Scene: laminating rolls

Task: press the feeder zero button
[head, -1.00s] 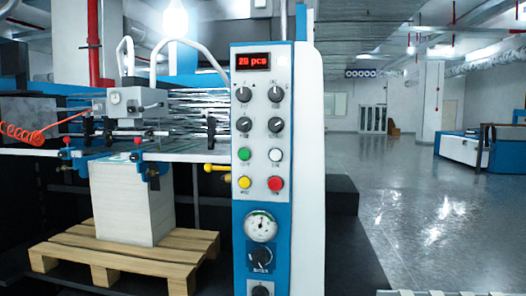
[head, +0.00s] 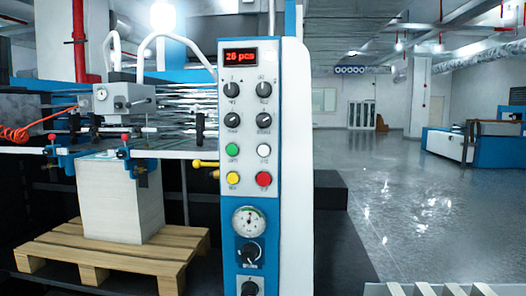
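A blue-and-white control panel (head: 296,160) stands upright in the middle of the head view. Its upper face has a red-lit display (head: 240,57) showing a count in "pcs", above several black knobs. Below them are a green button (head: 232,150), a white button (head: 264,150), a yellow button (head: 233,178) and a red button (head: 264,179). Their labels are too small to read, so I cannot tell which is feeder zero. A round gauge (head: 249,219) and more black knobs are lower down. My gripper is not in view.
Left of the panel, a paper stack (head: 108,205) stands on a wooden pallet (head: 120,262) under the feeder mechanism (head: 125,97). A yellow handle (head: 206,163) juts out beside the panel. A dark block (head: 331,190) is at its right. Open floor (head: 390,200) lies further right.

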